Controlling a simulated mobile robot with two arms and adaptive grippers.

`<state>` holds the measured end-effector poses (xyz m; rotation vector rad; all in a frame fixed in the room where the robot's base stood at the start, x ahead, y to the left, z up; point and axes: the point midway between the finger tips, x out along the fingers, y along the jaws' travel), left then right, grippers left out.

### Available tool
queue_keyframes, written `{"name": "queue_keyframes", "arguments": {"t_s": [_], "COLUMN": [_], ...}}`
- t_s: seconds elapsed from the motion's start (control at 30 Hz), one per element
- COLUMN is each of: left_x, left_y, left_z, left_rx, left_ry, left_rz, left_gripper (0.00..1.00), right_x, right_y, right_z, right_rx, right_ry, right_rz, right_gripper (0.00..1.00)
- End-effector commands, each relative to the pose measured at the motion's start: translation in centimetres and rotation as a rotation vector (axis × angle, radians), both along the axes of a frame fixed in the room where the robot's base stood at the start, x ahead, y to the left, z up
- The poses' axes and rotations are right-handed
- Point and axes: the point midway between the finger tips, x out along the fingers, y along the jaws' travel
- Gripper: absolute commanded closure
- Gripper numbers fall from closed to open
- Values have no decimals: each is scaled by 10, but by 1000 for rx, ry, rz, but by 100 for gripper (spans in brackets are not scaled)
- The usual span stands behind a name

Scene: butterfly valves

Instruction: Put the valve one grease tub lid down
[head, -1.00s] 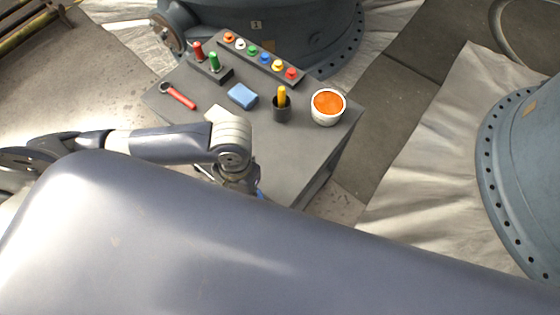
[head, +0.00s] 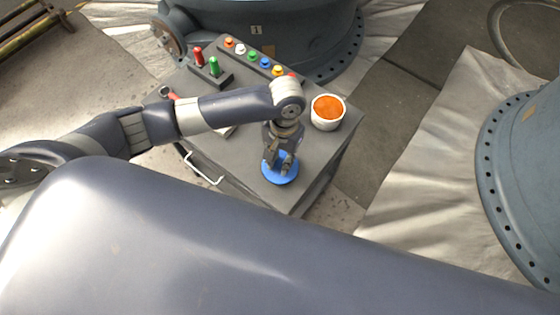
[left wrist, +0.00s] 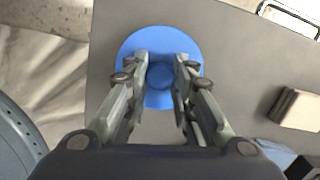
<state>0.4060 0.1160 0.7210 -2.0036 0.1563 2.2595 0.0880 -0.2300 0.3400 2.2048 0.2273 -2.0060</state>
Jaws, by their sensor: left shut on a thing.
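The lid is a round blue disc (head: 283,180) with a small knob, at the near part of the grey cart top in the head view. It also shows in the left wrist view (left wrist: 160,42). My left gripper (head: 279,164) points down over it, with its fingers shut on the knob; they show at either side of it in the left wrist view (left wrist: 161,68). I cannot tell whether the lid touches the cart top or hangs just above it. The white grease tub (head: 315,117) with orange grease stands uncovered, up and right of the lid. My right gripper is not in view.
The cart top (head: 325,149) holds a row of coloured knobs (head: 252,56), red and green handles (head: 213,66), and a partly hidden red tool (head: 169,94). A pale block (left wrist: 298,109) shows in the left wrist view. The valve marked 1 (head: 290,35) stands behind the cart.

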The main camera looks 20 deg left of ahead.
Motion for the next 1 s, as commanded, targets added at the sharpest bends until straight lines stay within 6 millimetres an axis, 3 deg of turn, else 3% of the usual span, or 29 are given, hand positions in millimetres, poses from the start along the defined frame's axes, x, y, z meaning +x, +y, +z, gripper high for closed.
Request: {"name": "queue_keyframes", "arguments": {"t_s": [0.13, 0.47, 0.5, 0.57, 1.0], "left_x": [0, -1, -1, -1, 1], "left_y": [0, 0, 0, 0, 0], "left_z": [-18, -20, -20, -20, -12], "left_rx": [2, 0, 0, 0, 0], "left_ry": [0, 0, 0, 0, -3], "left_rz": [1, 1, 0, 0, 0], "left_gripper": [90, 90, 70, 57, 57], "right_x": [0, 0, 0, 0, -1], "right_y": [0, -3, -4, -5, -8], "right_z": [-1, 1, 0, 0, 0], "right_rx": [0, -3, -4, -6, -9], "right_ry": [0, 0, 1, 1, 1], "right_rz": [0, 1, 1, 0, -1], "right_gripper": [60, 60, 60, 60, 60]}}
